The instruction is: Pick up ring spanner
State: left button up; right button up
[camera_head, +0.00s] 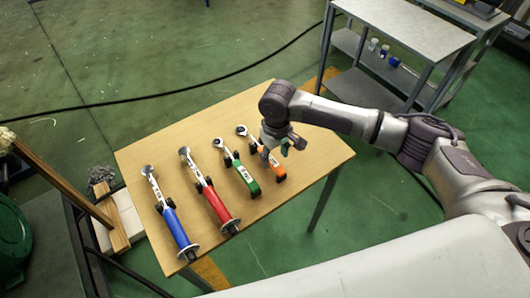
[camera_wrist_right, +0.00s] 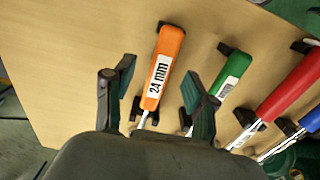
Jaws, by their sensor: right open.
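Several spanners with coloured handles lie side by side on the wooden table. The orange-handled spanner (camera_head: 273,173) is the rightmost in the head view. In the right wrist view its orange handle (camera_wrist_right: 168,58) carries a "24 mm" label. My right gripper (camera_head: 277,152) is above it, partly hiding its middle. In the right wrist view the open fingers (camera_wrist_right: 158,80) appear on either side of the handle's lower part, with nothing clearly held. The green (camera_head: 249,182), red (camera_head: 217,204) and blue (camera_head: 178,230) spanners lie to the left. My left gripper is not in view.
The spanners rest on small black supports on the wooden table (camera_head: 300,192). A grey metal shelf cart (camera_head: 410,28) stands behind at the right. The green spanner lies close beside the right finger in the wrist view. A black cable crosses the green floor.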

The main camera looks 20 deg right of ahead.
aim_at(274, 162)
jog(key=shift+a+f, duration=0.1)
jog(key=shift+f, duration=1.75)
grip_shut()
jog(key=shift+w+r, duration=0.1)
